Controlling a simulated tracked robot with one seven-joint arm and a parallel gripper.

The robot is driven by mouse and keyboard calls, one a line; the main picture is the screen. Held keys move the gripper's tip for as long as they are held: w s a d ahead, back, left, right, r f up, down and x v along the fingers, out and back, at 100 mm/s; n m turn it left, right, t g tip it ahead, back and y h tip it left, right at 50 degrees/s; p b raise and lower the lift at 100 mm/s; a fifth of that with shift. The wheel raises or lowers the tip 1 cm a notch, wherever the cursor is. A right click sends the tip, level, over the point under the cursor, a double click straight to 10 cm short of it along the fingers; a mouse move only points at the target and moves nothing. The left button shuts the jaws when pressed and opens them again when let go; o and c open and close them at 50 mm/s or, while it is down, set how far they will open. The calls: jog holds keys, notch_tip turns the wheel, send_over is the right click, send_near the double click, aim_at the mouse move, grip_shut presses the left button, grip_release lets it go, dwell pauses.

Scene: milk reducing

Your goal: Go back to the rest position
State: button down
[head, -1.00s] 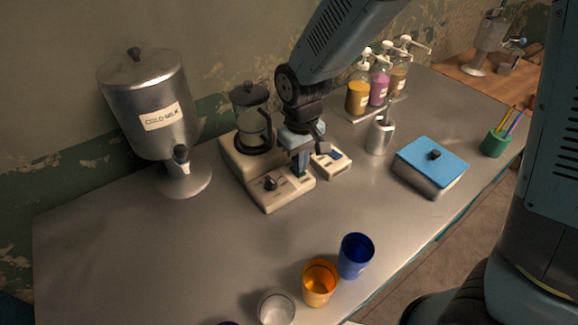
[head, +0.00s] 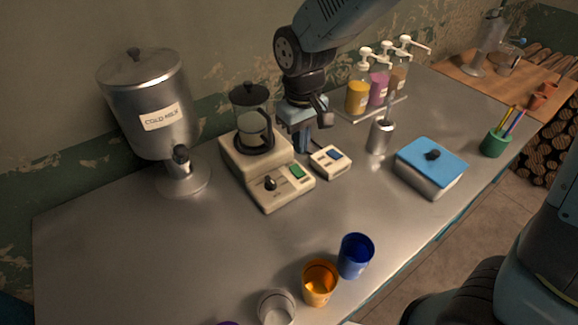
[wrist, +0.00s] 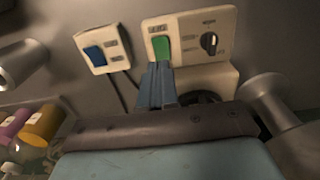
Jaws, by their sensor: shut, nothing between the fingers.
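My gripper (head: 302,146) is shut and empty. In the head view it points down just behind and to the right of the cream milk machine, apart from its panel. In the wrist view its closed fingers (wrist: 157,84) overlap the panel's lower edge, below the green switch (wrist: 161,47). The cream machine (head: 262,172) carries a glass jug (head: 251,122) with a dark lid, a black knob (head: 270,183) and the green switch (head: 297,171). A small cream box (head: 331,161) with a blue switch (wrist: 95,55) lies to its right.
A steel cold milk dispenser (head: 152,105) stands left. Syrup pump bottles (head: 357,96), a steel cup (head: 380,137) and a blue-lidded box (head: 431,167) stand right. An orange cup (head: 319,283), a blue cup (head: 355,256) and a clear glass (head: 276,308) stand in front. The left counter is clear.

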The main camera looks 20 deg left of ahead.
dwell(0.4)
jog(key=shift+r, duration=0.1)
jog(key=w+d+r+m+t+y, duration=0.1)
jog(key=w+d+r+m, duration=0.15)
jog(key=d+r, duration=0.55)
jog(key=w+d+r+m+t, duration=0.1)
jog(key=d+r+m, duration=0.25)
jog(key=d, duration=0.85)
jog(key=s+d+r+m+t, duration=0.1)
jog(key=s+d+r, duration=0.1)
jog(key=d, duration=0.3)
jog(key=s+d+r+m+t, duration=0.1)
jog(key=s+d+r, duration=0.1)
jog(key=s+d, duration=0.2)
jog(key=s+d+r+m+t+h, duration=0.1)
jog(key=s+d+r+m, duration=0.1)
jog(key=d, duration=0.4)
jog(key=shift+s+r+t, duration=0.3)
jog(key=shift+s, duration=0.15)
